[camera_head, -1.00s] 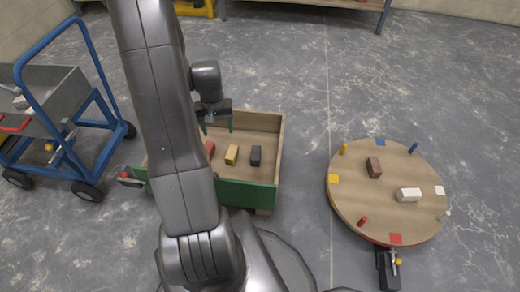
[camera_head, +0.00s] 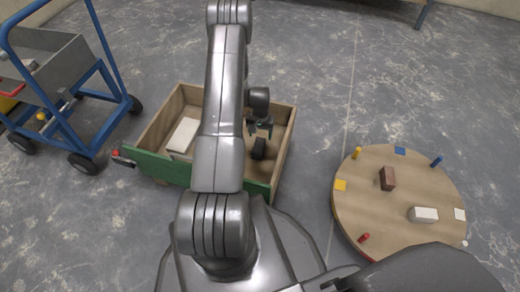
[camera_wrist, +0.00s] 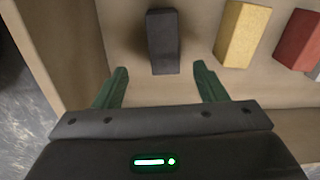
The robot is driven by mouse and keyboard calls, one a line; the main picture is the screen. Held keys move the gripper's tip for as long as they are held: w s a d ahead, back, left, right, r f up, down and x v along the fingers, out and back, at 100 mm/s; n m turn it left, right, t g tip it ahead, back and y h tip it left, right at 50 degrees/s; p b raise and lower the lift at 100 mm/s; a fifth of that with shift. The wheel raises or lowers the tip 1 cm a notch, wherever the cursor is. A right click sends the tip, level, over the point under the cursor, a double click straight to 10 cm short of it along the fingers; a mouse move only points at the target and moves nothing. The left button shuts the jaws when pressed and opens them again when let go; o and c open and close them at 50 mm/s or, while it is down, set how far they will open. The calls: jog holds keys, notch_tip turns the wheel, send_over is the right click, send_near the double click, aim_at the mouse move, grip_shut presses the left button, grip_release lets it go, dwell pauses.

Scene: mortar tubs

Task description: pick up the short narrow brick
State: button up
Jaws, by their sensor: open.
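A dark grey, nearly black brick (camera_head: 259,148) lies in the green-fronted wooden crate (camera_head: 285,140), near its right wall. In the wrist view the dark brick (camera_wrist: 163,42) lies just ahead of my gripper (camera_wrist: 160,72), lined up with the gap between its fingers. My gripper (camera_head: 260,128) is open and empty, above the brick. A yellow brick (camera_wrist: 243,34) and a red brick (camera_wrist: 298,40) lie beside it in the wrist view; my arm hides them in the head view. Which brick is the short narrow one, I cannot tell for certain.
A pale block (camera_head: 184,135) lies at the crate's left. A round wooden table (camera_head: 385,220) at the right carries a brown brick (camera_head: 387,178), a white brick (camera_head: 423,214) and coloured pegs. A blue trolley (camera_head: 105,90) stands at the left. Crate walls surround my gripper.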

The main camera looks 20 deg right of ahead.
aim_at(259, 145)
notch_tip(259, 145, down, 5)
jog(key=shift+f+b, duration=0.2)
jog(key=shift+b, duration=0.4)
jog(key=shift+a+f+b, duration=0.2)
jog(key=shift+f+b, duration=0.4)
jog(key=shift+f, duration=0.75)
jog(key=shift+a+f+b, duration=0.15)
jog(key=shift+f+b, duration=0.45)
jog(key=shift+f, duration=0.75)
jog(key=shift+c, duration=0.4)
jog(key=shift+r, duration=0.1)
jog(key=c, duration=1.3)
